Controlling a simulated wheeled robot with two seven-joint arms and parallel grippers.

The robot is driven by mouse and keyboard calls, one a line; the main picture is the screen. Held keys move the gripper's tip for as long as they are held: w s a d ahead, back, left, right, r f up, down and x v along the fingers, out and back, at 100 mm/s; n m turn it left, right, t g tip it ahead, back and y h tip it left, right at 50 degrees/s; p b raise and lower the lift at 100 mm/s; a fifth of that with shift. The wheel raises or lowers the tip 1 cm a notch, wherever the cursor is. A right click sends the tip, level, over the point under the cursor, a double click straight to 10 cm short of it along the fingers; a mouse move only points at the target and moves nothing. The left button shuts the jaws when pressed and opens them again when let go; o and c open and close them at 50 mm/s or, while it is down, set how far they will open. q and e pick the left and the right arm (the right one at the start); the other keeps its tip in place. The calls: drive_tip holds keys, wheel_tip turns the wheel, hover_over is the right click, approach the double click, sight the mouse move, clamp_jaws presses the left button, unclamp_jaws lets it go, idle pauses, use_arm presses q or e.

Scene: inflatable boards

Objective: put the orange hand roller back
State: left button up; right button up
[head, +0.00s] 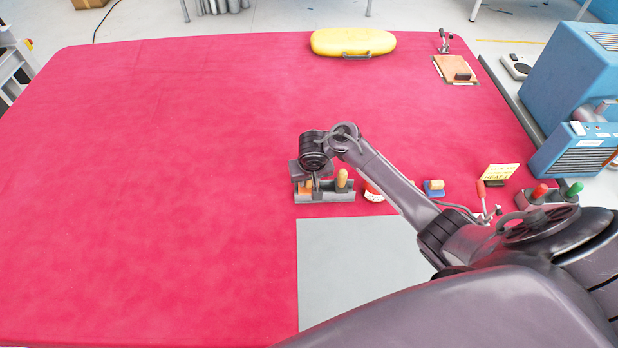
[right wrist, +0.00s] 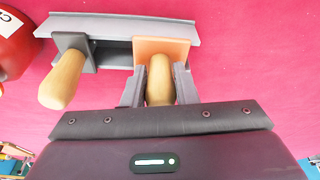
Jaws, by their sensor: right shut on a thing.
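The orange hand roller shows in the right wrist view as an orange block (right wrist: 162,50) with a wooden handle. My right gripper (right wrist: 160,88) is shut on that handle, one finger on each side. In the head view the orange roller (head: 304,187) is partly hidden by my right gripper (head: 314,186), at the left end of a grey rack (head: 325,198). The orange block overlaps the rack (right wrist: 115,24) in the wrist view; I cannot tell whether it rests fully in it. My left gripper is not in view.
A grey roller with a wooden handle (right wrist: 64,80) stands in the rack's other place. A red and white round thing (head: 373,192) is just right of the rack. A grey mat (head: 355,265) lies in front. The red sheet (head: 170,180) is clear to the left.

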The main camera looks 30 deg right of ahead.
drive_tip(key=o, duration=1.4)
drive_tip(key=shift+r+p, duration=1.7)
drive_tip(key=shift+p, duration=0.2)
drive_tip(key=shift+r+p, duration=1.05)
drive_tip(key=shift+r, duration=0.3)
drive_tip(key=shift+f, duration=0.1)
